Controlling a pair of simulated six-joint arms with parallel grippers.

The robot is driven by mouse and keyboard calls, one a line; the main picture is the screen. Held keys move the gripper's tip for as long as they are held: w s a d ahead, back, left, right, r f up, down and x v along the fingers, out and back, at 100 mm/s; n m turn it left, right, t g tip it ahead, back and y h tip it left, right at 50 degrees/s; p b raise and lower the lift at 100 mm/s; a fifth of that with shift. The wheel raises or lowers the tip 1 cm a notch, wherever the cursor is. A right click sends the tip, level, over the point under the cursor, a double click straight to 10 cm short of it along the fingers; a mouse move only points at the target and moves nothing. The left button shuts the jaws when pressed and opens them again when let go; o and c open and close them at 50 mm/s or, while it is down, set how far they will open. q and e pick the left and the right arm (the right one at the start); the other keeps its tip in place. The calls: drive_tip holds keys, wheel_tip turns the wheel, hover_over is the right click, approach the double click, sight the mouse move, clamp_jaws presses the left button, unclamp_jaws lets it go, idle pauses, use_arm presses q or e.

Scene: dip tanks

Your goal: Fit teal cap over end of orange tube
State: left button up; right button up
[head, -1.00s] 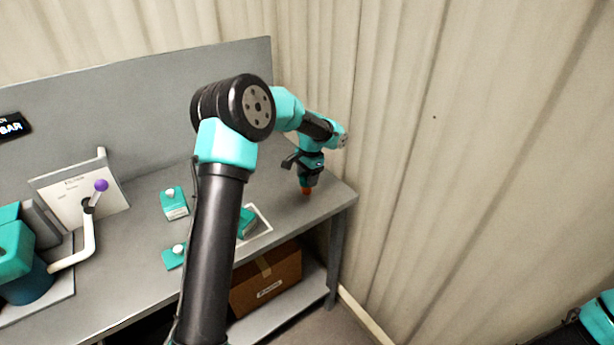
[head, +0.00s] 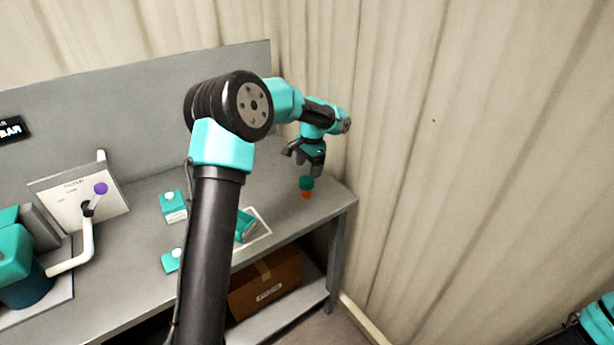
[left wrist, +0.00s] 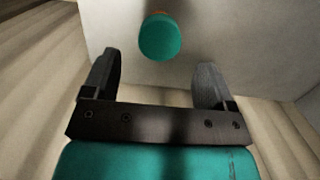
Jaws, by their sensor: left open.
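The teal cap (head: 306,183) sits on top of the orange tube (head: 306,194), which stands upright near the right end of the grey bench. In the left wrist view the cap (left wrist: 160,37) shows from above, with a sliver of the orange tube (left wrist: 158,12) behind it. How deeply the cap is seated cannot be told. My left gripper (head: 303,165) is open and empty, just above the cap and apart from it. Its two fingers (left wrist: 160,80) are spread wide in the left wrist view. My right gripper is not in view.
Teal-and-white boxes (head: 173,206) and (head: 171,262) stand mid-bench, and a teal item (head: 245,226) lies on a white-edged mat (head: 262,236). A cardboard box (head: 265,283) sits on the lower shelf.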

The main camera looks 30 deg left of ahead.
use_arm(q)
wheel_tip(320, 180, up, 7)
drive_tip(key=shift+w+d, duration=0.2)
drive_tip(key=shift+w, duration=0.15)
drive_tip(key=shift+f, duration=0.15)
idle(0.3)
